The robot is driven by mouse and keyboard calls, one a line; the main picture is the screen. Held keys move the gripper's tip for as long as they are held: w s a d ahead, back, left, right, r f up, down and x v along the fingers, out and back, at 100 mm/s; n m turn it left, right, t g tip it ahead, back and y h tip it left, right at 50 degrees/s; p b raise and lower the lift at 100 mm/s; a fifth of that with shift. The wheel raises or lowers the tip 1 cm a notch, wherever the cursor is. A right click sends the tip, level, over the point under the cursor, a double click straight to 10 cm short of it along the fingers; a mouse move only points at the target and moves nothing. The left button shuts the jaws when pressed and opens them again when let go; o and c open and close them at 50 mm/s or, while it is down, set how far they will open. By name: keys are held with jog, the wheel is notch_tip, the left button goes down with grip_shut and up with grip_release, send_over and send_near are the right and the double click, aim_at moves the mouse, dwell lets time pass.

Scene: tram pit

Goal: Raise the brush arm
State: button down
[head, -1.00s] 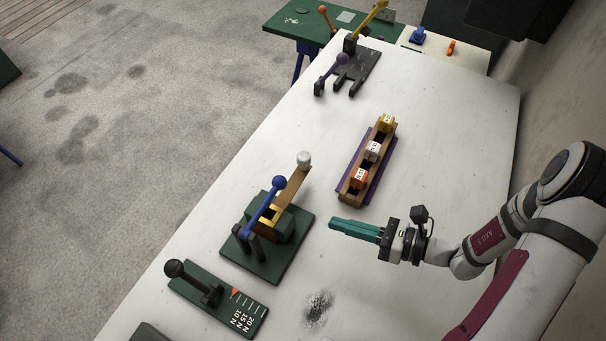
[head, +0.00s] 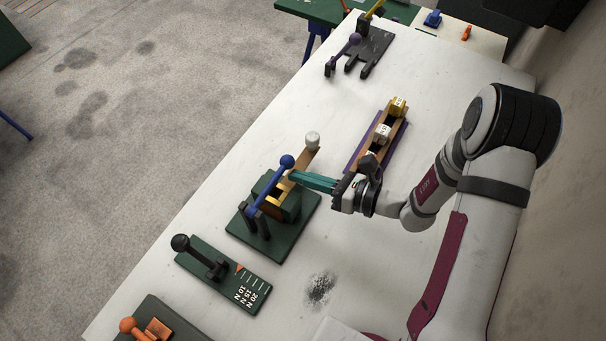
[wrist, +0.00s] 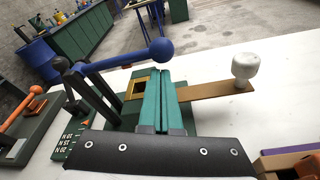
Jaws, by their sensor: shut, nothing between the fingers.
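A green fixture (head: 300,214) stands on the white table. It carries a blue lever (head: 266,192) with a blue ball end, hinged at dark posts, and a brown strip (head: 302,162) with a white knob (head: 312,140). Which part is the brush arm is not marked. In the wrist view the blue lever (wrist: 112,60) slopes up to its ball, and the brown strip (wrist: 215,91) runs right to the white knob (wrist: 244,68). My gripper (head: 293,176) is shut and empty, its teal fingers by the strip, just right of the blue ball. Contact cannot be told.
A green gauge board (head: 222,273) with a black-knobbed lever stands nearer, and an orange-knobbed device (head: 147,330) nearer still. A wooden rack (head: 398,112) with blocks lies behind my gripper. A dark purple-knobbed fixture (head: 370,52) is at the far end. The right middle of the table is bare.

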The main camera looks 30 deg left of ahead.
jog(key=shift+r, duration=0.1)
jog(key=shift+r+n, duration=0.3)
jog(key=shift+r, duration=0.15)
jog(key=shift+r+n+t, duration=0.4)
jog(key=shift+r+n, duration=0.4)
jog(key=shift+r, duration=0.25)
notch_tip(320, 180, up, 8)
send_over(291, 166)
jog(key=s+d, duration=0.3)
jog(key=s, duration=0.2)
jog(key=shift+w+a+r, duration=0.15)
jog(key=shift+w, duration=0.05)
